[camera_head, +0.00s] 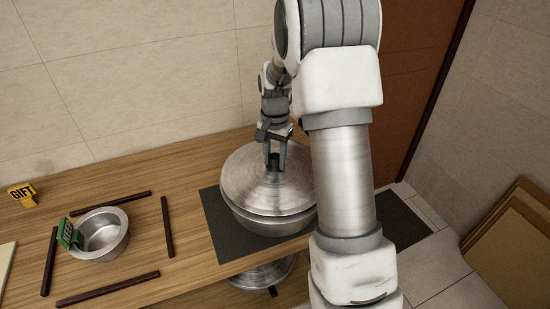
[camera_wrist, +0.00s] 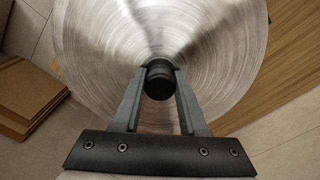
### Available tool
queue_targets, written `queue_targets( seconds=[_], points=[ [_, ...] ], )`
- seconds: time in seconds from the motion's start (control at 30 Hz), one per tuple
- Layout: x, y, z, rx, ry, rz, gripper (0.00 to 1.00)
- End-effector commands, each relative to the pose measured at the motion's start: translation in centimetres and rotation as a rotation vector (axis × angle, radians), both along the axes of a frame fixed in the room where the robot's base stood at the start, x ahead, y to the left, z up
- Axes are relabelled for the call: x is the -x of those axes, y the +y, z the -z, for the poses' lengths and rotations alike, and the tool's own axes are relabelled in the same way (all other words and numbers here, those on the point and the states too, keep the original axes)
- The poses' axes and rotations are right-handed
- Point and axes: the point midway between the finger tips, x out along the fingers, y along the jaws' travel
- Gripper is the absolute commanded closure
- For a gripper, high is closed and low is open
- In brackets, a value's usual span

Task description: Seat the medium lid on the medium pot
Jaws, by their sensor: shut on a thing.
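My gripper (camera_head: 273,160) is shut on the black knob (camera_wrist: 159,80) of a round brushed-metal lid (camera_head: 248,180). The lid fills the upper wrist view (camera_wrist: 100,50), with the knob between the two fingers. In the head view the lid is over a metal pot (camera_head: 262,225) on a dark mat (camera_head: 222,236). Only the pot's near wall shows below the lid; its inside is hidden. The lid looks slightly offset to the left and back of the pot. I cannot tell whether it touches the rim.
A smaller open metal pot (camera_head: 103,236) with a green tag (camera_head: 68,234) stands at the left among several dark sticks (camera_head: 167,227). A yellow GIFT sign (camera_head: 22,194) stands far left. Another metal piece (camera_head: 262,276) with a dark knob shows below the table edge. Brown boards (camera_head: 512,245) lean at right.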

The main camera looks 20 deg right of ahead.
Motion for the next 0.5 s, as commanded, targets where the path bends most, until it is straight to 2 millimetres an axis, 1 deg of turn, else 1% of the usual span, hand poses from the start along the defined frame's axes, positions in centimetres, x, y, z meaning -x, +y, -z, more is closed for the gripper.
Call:
queue_targets(
  seconds=[0.33,0.5],
  points=[
    [-0.01,0.01,-0.01,0.000,0.000,0.000,1.00],
    [0.00,0.00,0.44,0.000,0.000,0.000,1.00]
  ],
)
